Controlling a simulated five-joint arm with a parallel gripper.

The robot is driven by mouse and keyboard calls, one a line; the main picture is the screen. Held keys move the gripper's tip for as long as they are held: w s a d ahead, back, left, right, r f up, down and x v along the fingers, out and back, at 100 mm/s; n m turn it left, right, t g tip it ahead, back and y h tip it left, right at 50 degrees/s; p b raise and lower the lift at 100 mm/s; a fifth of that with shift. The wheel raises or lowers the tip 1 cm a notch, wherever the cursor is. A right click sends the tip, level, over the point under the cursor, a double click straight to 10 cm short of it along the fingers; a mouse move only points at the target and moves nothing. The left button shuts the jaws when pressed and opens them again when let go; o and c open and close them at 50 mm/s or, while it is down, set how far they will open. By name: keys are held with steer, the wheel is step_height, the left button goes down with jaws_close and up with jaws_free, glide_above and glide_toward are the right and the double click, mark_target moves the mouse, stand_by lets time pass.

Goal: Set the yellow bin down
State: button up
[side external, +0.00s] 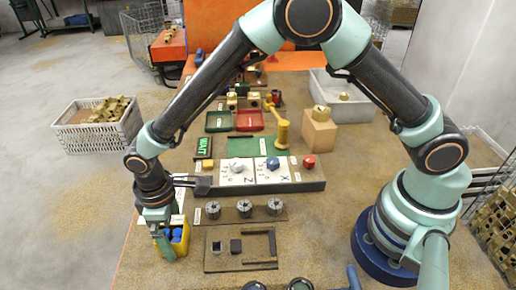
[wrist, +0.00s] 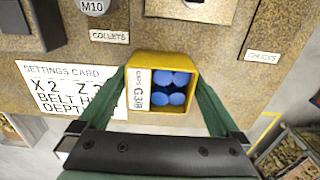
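The yellow bin (side external: 181,249) is at the left front of the bench in the side view. In the wrist view the bin (wrist: 163,117) shows from above, with several blue round-topped pieces (wrist: 178,98) inside and a white label reading G3 along its left side. My gripper (wrist: 159,72) has one green finger against each side of the bin, closed on it. In the side view my gripper (side external: 166,238) points down and partly covers the bin. The bin looks upright. I cannot tell whether its base touches the bench.
A settings card (wrist: 70,88) lies left of the bin in the wrist view, near the bench edge. The collets board (side external: 240,213) and a tray with dark parts (side external: 222,263) lie right of the bin in the side view. A white basket (side external: 97,138) stands on the floor.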

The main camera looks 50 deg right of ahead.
steer(key=shift+r, duration=0.1)
steer(key=w+d+r+m, duration=0.1)
steer(key=d+r, duration=0.2)
steer(key=r, duration=0.5)
steer(key=d+r+m, duration=0.1)
steer(key=d+r, duration=0.2)
steer(key=r, duration=0.6)
steer(key=s+d+r+m+t, duration=0.2)
steer(key=s+d, duration=0.1)
steer(key=d, duration=0.4)
steer(key=s+d+r+m+t, duration=0.1)
steer(key=s+d+r+m, duration=0.1)
steer(key=d, duration=0.6)
steer(key=s+d+r+m+t, duration=0.2)
steer(key=s+d+m, duration=0.1)
steer(key=d, duration=0.5)
steer(key=shift+s+r+t, duration=0.3)
steer(key=shift+r, duration=0.05)
